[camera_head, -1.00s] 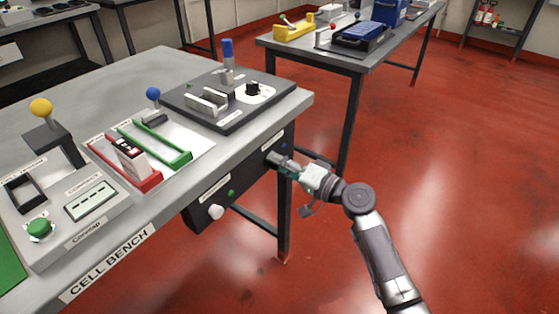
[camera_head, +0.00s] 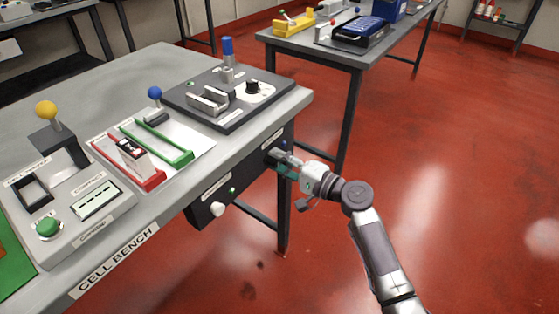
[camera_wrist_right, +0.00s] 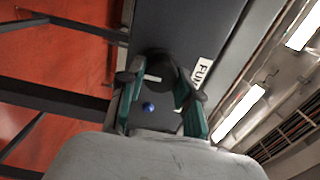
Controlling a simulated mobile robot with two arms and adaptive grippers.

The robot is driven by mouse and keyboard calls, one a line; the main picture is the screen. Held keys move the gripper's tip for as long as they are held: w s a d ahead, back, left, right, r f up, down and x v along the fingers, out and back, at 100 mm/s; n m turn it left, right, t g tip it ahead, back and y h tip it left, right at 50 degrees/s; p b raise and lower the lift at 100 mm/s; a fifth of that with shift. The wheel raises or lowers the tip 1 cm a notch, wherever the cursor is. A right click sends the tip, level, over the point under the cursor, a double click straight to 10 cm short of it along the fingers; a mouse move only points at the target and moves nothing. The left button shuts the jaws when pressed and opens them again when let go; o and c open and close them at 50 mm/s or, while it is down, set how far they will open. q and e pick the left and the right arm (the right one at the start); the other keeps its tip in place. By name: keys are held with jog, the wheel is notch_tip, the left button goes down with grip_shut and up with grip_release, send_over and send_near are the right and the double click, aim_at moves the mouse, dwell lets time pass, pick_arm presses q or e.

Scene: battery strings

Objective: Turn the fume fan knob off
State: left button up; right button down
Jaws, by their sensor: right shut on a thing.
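The fume fan knob (camera_wrist_right: 158,68) is a round black knob with a white pointer line, on the dark front panel (camera_wrist_right: 180,25) of the cell bench. In the right wrist view the pointer line lies roughly level across the picture. My right gripper (camera_wrist_right: 156,82) is shut on the knob, one teal-and-black finger on each side. A label (camera_wrist_right: 202,73), partly covered, reads "FU...". A blue indicator (camera_wrist_right: 149,106) sits beside the knob. My left gripper is not in view.
A white knob (camera_head: 217,209) and a green indicator (camera_head: 232,190) sit further left on the panel. Above, the bench top (camera_head: 160,60) carries fixtures. A bench leg (camera_head: 284,225) stands just below my gripper. Open red floor (camera_head: 450,180) lies to the right.

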jog(key=c, duration=0.8)
grip_release()
jog(key=v, duration=1.2)
